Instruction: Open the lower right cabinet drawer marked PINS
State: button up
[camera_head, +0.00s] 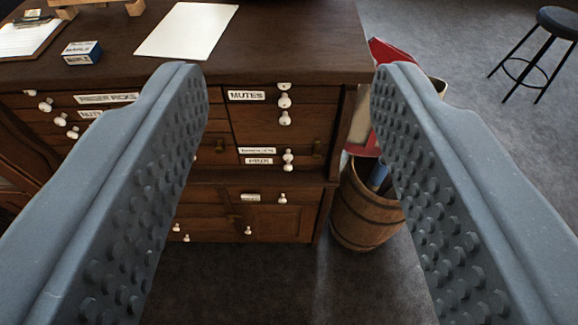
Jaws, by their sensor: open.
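The dark wooden cabinet (325,160) stands ahead, with white-labelled drawers and white knobs. On its right side, the upper drawer reads MUTES (246,96). Below it sit two small labels (258,161) that I cannot read for sure. In the lower section, a right drawer (300,196) has a small label (250,197), too small to read, and a white knob (283,197). I cannot tell which label says PINS. These drawers look shut. My gripper (292,75) is open and empty, its studded fingers wide apart in front of the cabinet, touching nothing visible. The left finger hides part of the left drawers.
A wooden barrel (360,210) with red and blue items stands right of the cabinet. A paper sheet (188,30), a small blue box (82,52) and a clipboard (25,38) lie on top. A black stool (555,25) stands far right. Dark floor before the cabinet is clear.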

aim_at(288, 170)
jog(key=w+f, duration=2.3)
jog(key=f, duration=0.3)
notch_tip(288, 170, down, 35)
jog(key=t, duration=0.2)
jog(key=shift+w+r+b, duration=0.15)
jog(key=shift+w+b, duration=1.45)
jog(key=shift+w, duration=4.75)
grip_shut()
